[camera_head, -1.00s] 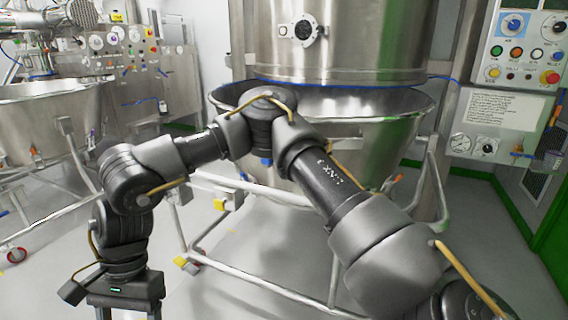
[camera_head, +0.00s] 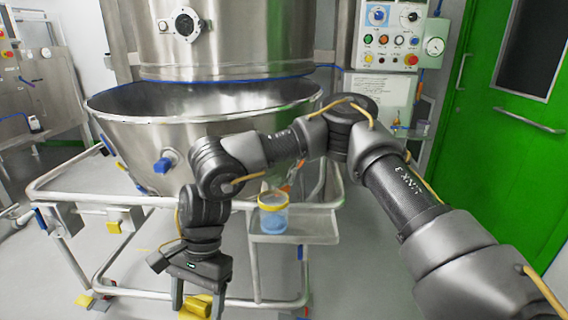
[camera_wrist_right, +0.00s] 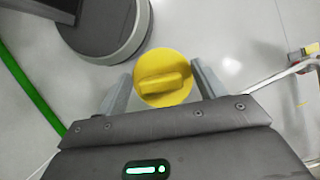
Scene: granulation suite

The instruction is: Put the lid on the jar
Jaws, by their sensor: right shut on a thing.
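The jar (camera_head: 273,218) is clear with bluish contents and a yellow band at its rim. It stands upright on a small metal shelf (camera_head: 318,228) on the trolley frame. The lid (camera_wrist_right: 176,61) is a round yellow disc with a raised bar across its top. My right gripper (camera_wrist_right: 162,76) is shut on the lid, with a finger at either side. In the head view, the right gripper (camera_head: 197,298) points down at the bottom, left of the jar and apart from it; the lid (camera_head: 198,308) shows partly between its fingers. My left gripper is not in view.
A large steel bowl (camera_head: 140,140) on a tubular trolley (camera_head: 100,275) stands behind my arm, under a steel vessel (camera_head: 230,40). A control panel (camera_head: 388,40) and green door (camera_head: 500,130) are at the right. Grey floor (camera_head: 350,290) is clear in front right.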

